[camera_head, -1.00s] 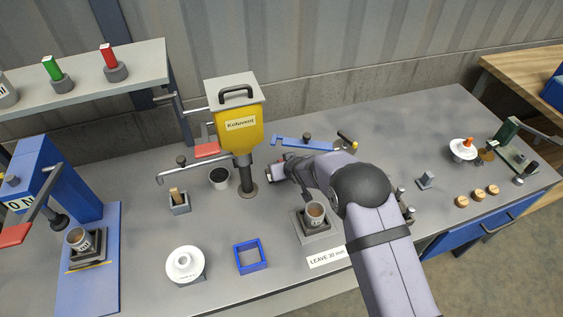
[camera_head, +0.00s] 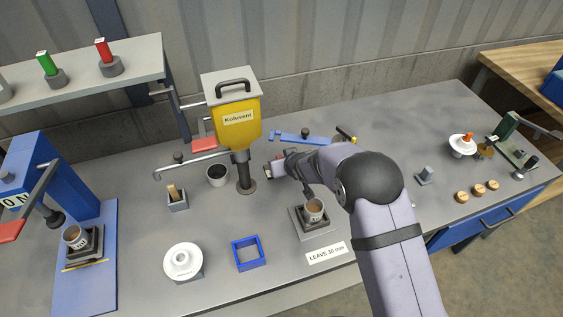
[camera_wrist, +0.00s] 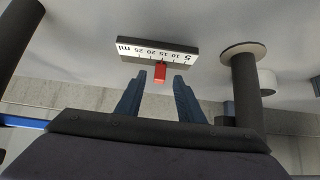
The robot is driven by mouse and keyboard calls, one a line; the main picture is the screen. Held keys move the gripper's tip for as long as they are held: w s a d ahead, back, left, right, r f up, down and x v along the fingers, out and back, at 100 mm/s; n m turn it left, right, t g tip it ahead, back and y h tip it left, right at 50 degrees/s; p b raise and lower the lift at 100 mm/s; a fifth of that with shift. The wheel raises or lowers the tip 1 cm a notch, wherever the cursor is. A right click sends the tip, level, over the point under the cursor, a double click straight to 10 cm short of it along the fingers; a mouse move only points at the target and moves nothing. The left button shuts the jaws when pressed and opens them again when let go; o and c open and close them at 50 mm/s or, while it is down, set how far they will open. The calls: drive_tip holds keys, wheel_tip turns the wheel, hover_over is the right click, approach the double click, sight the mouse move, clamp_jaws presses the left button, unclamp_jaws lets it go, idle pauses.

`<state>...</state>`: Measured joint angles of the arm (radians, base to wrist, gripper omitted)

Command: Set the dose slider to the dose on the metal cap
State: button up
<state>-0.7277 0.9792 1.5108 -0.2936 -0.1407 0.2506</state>
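The dose scale (camera_wrist: 158,50) is a white strip with black marks and "ml", upside down in the wrist view. Its red slider (camera_wrist: 160,72) sits near the middle numbers; I cannot tell the exact mark. My gripper (camera_wrist: 160,82) is open, its blue fingers either side of the slider with gaps. In the head view my gripper (camera_head: 279,168) is right of the yellow Koluvent dispenser (camera_head: 238,124), by the scale. A metal cap (camera_head: 313,209) stands in a grey holder in front of my arm; its label is too small to read. Another cap (camera_head: 75,237) stands in the blue press.
A blue square frame (camera_head: 249,253), white insulator disc (camera_head: 183,261) and black-filled cup (camera_head: 217,175) stand on the bench. A "LEAVE 30 mm" sign (camera_head: 326,253) lies near the front edge.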

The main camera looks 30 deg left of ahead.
drive_tip(key=shift+b+v, duration=0.5)
drive_tip(key=shift+v, duration=1.85)
drive_tip(key=shift+w+a, duration=0.1)
drive_tip(key=s+d+r+m+g+h, duration=0.1)
drive_tip(key=s+d+r+m+h, duration=0.15)
drive_tip(key=d, duration=1.15)
drive_tip(key=s+d+r+m+g+h, duration=0.1)
drive_tip(key=s+d+r+m+h, duration=0.15)
drive_tip(key=d, duration=1.25)
drive_tip(key=s+d+m+g, duration=0.2)
drive_tip(key=s+d, duration=0.4)
drive_tip(key=s, duration=0.3)
drive_tip(key=s+d+m+g+h, duration=0.1)
drive_tip(key=s+d+m+g, duration=0.1)
drive_tip(key=s+d, duration=0.5)
drive_tip(key=s, duration=0.3)
drive_tip(key=shift+r, duration=0.4)
